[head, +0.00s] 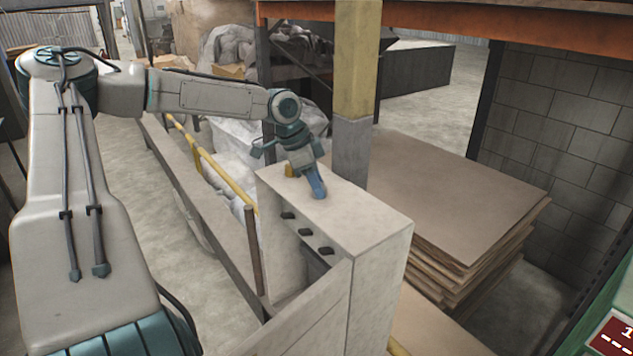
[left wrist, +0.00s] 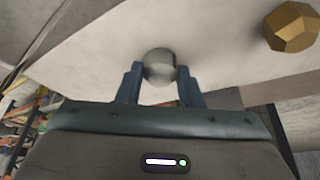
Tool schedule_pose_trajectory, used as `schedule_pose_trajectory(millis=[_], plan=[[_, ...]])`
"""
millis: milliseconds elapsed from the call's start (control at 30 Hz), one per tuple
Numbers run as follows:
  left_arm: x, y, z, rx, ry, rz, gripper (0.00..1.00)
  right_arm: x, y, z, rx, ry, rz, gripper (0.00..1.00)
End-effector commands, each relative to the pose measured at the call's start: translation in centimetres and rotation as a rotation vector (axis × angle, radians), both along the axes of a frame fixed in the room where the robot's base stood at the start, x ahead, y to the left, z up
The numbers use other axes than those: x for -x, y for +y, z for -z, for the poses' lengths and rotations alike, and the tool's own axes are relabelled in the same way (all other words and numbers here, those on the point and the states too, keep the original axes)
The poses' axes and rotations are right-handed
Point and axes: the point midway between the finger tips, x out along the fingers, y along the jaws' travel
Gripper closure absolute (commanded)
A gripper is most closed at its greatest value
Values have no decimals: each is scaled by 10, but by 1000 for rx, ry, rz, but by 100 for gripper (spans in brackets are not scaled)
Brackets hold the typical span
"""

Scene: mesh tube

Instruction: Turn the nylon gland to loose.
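The nylon gland (left wrist: 159,67) shows in the left wrist view as a rounded grey piece on a pale surface. My left gripper (left wrist: 160,68) has one blue fingertip on each side of it, with no clear gap, so it looks shut on the gland. In the head view my left gripper (head: 318,190) points down at the top of a pale block (head: 345,212), and its fingers hide the gland. A brass hexagonal fitting (left wrist: 292,27) stands apart to the right in the wrist view. My right gripper is not in view.
Several dark fittings (head: 305,232) sit along the block's left side. A post (head: 355,90) stands right behind the block. A stack of boards (head: 460,205) lies to the right. A yellow rail (head: 205,150) runs on the left. The block's near top is clear.

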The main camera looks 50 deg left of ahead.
Motion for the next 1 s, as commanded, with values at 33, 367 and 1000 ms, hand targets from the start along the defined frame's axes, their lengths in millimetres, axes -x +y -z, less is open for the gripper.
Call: schedule_pose_trajectory(millis=[33,367,1000], plan=[[0,0,0,-1,-1,0,89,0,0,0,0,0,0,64],[0,0,-1,0,-2,-77,89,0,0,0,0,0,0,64],[1,-3,0,-5,-4,-627,89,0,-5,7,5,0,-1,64]])
